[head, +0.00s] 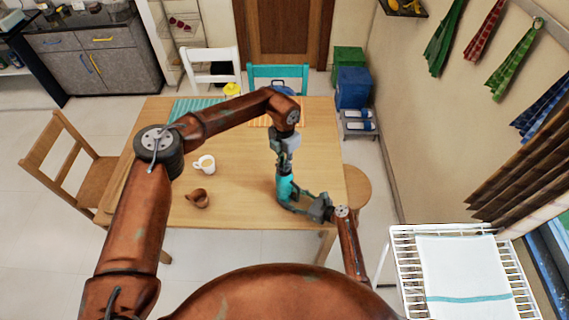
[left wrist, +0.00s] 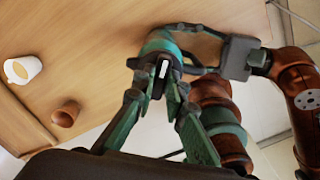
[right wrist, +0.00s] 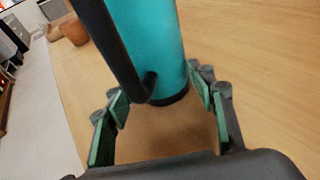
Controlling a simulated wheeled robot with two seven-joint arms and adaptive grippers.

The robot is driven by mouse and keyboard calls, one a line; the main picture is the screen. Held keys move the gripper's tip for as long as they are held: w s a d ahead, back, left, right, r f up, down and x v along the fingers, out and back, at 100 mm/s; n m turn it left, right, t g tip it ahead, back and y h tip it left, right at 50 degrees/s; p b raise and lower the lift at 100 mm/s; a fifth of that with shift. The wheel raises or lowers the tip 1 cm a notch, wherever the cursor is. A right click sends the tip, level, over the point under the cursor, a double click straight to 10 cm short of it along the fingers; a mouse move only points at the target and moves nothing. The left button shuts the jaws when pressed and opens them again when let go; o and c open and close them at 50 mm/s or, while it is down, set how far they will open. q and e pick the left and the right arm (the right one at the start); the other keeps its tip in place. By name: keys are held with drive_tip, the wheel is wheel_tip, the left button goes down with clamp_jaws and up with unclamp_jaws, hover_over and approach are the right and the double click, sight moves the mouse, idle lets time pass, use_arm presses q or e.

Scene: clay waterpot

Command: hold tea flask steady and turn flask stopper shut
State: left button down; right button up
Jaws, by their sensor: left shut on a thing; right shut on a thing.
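The teal tea flask (head: 284,190) stands on the right part of the wooden table. My right gripper (head: 295,207) is shut around its lower body from the right. In the right wrist view the teal body (right wrist: 155,45) and a dark handle rise between the fingers. My left gripper (head: 284,167) comes down from above onto the top of the flask. In the left wrist view its fingers (left wrist: 160,95) are shut on the dark flask stopper (left wrist: 163,70), which has a white bar. Fingers hide most of the stopper in the head view.
On the wooden table (head: 240,215), a brown clay pot (head: 197,200) and a white mug (head: 204,164) stand to the left. A yellow-topped item (head: 232,89) is at the back. A stool (head: 357,188) and a white rack (head: 410,275) are to the right. The table's front middle is clear.

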idle(0.4)
use_arm(q)
drive_tip(key=c, duration=1.9)
unclamp_jaws()
drive_tip(key=shift+c, duration=0.2)
drive_tip(key=shift+r, duration=0.1)
wheel_tip(320, 180, up, 12)
use_arm(e)
drive_tip(key=o, duration=0.9)
drive_tip(key=shift+o, duration=0.2)
